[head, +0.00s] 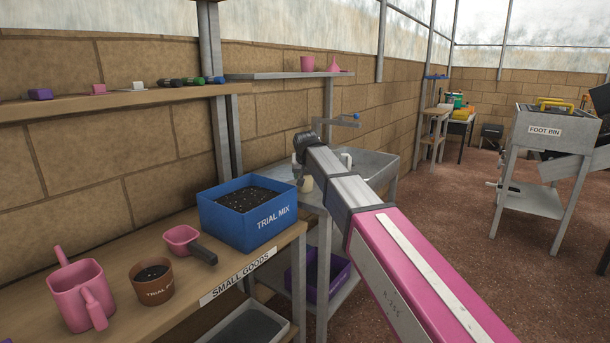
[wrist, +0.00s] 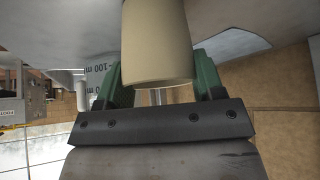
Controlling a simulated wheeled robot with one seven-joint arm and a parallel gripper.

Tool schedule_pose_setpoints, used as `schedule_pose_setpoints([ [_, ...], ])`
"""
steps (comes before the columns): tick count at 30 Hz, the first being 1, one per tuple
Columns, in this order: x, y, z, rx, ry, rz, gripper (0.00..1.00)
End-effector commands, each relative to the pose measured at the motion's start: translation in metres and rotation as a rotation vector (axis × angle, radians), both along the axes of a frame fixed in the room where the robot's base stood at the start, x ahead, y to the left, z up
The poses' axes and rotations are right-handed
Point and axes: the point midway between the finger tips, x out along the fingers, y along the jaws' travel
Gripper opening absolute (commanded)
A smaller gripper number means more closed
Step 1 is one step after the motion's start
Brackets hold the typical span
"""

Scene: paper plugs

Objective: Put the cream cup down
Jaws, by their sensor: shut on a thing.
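The cream cup (wrist: 157,42) fills the upper middle of the wrist view, between the two green fingers of my gripper (wrist: 157,72), which is shut on it. In the head view a small part of the cream cup (head: 306,185) shows below the end of my arm, at the left side of the grey sink (head: 375,163). My arm hides most of the gripper there. I cannot tell whether the cup's base touches a surface.
A white object (head: 346,158) stands in the sink area behind my arm. The blue TRIAL MIX box (head: 250,222) is close on the left, on the wooden bench. A pink scoop (head: 185,240), a brown pot (head: 152,285) and a pink can (head: 80,295) are nearer.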

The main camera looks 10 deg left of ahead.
Motion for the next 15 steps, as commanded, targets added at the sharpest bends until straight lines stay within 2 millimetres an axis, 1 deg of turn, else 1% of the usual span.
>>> schedule_pose_setpoints([
  [9, 0.0001, 0.0001, -0.0022, 0.000, -0.001, 0.000, 0.35],
  [10, 0.0002, 0.0001, -0.0021, 0.000, -0.001, 0.000, 0.68],
  [12, 0.0002, 0.0002, -0.0019, 0.000, -0.001, 0.000, 0.87],
  [15, 0.0002, 0.0002, -0.0017, 0.000, -0.001, 0.000, 0.87],
])
